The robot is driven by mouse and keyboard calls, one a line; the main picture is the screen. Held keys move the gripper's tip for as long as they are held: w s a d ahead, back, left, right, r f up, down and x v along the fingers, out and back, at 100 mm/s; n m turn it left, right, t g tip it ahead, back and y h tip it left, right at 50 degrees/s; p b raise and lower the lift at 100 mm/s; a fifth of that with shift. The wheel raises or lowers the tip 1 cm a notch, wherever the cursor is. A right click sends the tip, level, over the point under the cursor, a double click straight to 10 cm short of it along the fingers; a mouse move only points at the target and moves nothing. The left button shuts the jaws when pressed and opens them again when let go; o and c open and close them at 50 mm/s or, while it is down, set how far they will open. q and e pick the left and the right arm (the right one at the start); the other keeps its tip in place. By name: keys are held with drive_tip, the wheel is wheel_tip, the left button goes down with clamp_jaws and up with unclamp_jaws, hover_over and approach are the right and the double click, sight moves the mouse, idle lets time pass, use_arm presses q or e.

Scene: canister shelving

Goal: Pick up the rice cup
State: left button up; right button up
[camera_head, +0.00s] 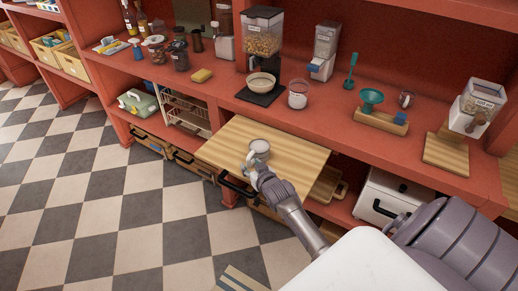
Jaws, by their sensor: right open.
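A small round pale cup (260,147), likely the rice cup, stands on the pulled-out wooden board (226,142) below the counter. My right gripper (255,163) is open at the near side of this cup, with its fingertips very close to the cup's wall. I cannot tell whether they touch it. The gripper partly covers the cup's lower front. My left gripper is not in view.
The red counter above holds a grain dispenser (263,38), a bowl (261,82) on a black base, a glass jar (298,95) with pale contents and a teal funnel (371,97). The checkered floor (120,210) is clear at left.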

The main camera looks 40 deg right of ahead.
drive_tip(key=shift+x, duration=0.95)
drive_tip(key=shift+s, duration=0.1)
clamp_jaws()
